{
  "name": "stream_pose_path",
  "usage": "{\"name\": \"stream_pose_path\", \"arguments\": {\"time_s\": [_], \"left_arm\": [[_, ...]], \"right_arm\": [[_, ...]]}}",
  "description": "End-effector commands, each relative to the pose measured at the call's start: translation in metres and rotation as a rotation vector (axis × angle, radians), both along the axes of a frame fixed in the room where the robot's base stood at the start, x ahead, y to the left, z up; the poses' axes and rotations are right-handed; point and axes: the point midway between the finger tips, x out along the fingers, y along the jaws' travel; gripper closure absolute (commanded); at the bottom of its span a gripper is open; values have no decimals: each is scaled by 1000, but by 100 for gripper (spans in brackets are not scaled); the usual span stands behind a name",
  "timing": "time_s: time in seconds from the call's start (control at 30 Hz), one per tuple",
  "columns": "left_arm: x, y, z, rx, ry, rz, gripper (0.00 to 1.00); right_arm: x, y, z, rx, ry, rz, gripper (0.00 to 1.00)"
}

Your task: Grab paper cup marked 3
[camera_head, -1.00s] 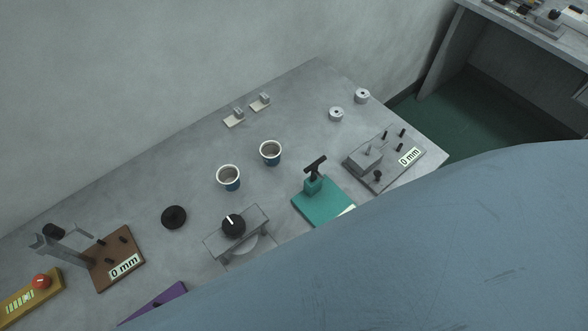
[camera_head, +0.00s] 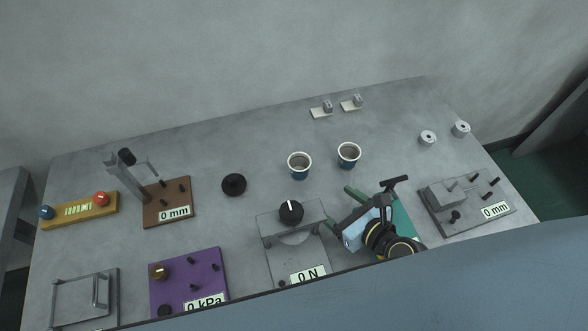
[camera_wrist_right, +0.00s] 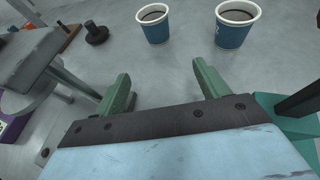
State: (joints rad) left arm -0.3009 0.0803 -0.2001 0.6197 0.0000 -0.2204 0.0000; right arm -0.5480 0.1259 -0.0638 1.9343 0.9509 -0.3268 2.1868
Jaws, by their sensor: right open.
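Two blue paper cups with white rims stand upright on the grey table. The left cup (camera_head: 299,168) and the right cup (camera_head: 348,157) are a small gap apart. The wrist view also shows the left cup (camera_wrist_right: 155,28) and the right cup (camera_wrist_right: 233,32), both beyond the fingertips. A small pale mark shows on the right cup's side, but I cannot read a number on either. My right gripper (camera_head: 367,189) is open and empty, on the near side of the cups. Its green fingers (camera_wrist_right: 160,75) are apart in the wrist view, touching neither cup. My left gripper is out of view.
A grey press with a black knob (camera_head: 290,211) stands left of my right gripper. A teal fixture (camera_head: 402,218) with a T-handle is close at its right. A black disc (camera_head: 234,184) lies left of the cups. Free tabletop lies behind the cups.

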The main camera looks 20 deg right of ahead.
Motion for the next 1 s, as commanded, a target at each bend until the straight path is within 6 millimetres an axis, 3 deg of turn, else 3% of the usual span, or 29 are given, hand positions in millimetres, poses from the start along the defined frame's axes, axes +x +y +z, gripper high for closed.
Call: {"name": "stream_pose_path", "arguments": {"time_s": [0.4, 0.77, 1.0], "left_arm": [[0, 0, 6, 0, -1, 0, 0], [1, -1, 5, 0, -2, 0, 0], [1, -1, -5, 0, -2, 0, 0]], "right_arm": [[79, 32, 2, 4, -3, 1, 26], [109, 45, 1, 4, -1, 2, 26], [142, 57, -16, 1, -1, 3, 26]]}}
